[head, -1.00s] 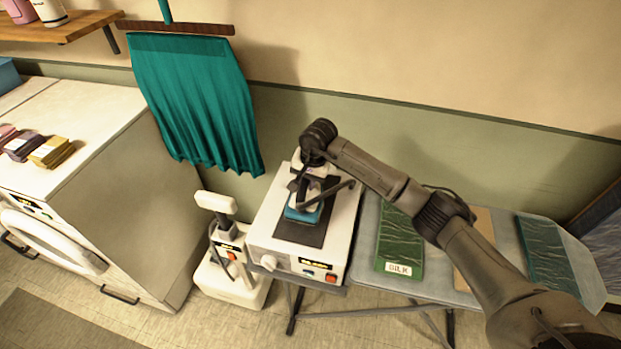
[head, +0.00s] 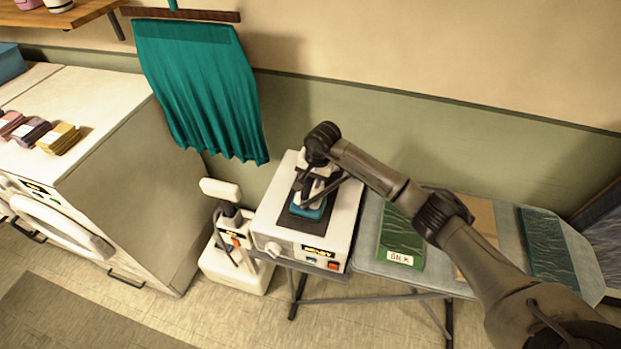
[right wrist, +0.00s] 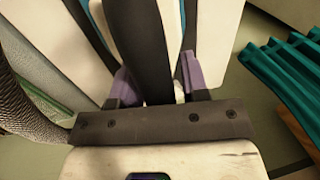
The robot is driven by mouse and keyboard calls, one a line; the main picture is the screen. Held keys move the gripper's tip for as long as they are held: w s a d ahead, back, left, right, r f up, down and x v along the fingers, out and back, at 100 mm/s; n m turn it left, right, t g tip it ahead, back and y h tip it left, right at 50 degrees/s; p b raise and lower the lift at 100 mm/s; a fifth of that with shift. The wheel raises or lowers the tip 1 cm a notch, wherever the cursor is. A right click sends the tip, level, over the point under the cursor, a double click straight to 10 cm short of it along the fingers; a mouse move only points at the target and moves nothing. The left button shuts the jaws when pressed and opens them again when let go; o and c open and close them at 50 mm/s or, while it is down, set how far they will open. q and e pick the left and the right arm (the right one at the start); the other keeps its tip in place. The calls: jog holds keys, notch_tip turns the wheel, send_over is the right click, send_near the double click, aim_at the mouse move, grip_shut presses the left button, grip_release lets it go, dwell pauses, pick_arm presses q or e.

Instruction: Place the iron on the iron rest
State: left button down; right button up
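The iron, with a teal soleplate edge and white body (head: 308,208), is over the dark pad of the iron rest, a white box (head: 272,230) with a red switch on its front. It looks flat, low over or on the pad; I cannot tell if it touches. My right gripper (head: 316,180) points down at the iron from above. In the right wrist view, the dark handle (right wrist: 143,40) of the iron lies between the purple finger pads of my right gripper (right wrist: 158,82), which look shut on it. The pad is partly hidden by the iron. My left gripper is not in view.
An ironing board (head: 365,258) with a green silk packet (head: 400,238) and other packets lies right of the rest. A white steamer-like unit (head: 235,265) stands at its left. A teal cloth (head: 200,90) hangs behind. White washers (head: 120,180) stand further left.

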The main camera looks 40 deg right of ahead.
jog(key=shift+o, duration=0.9)
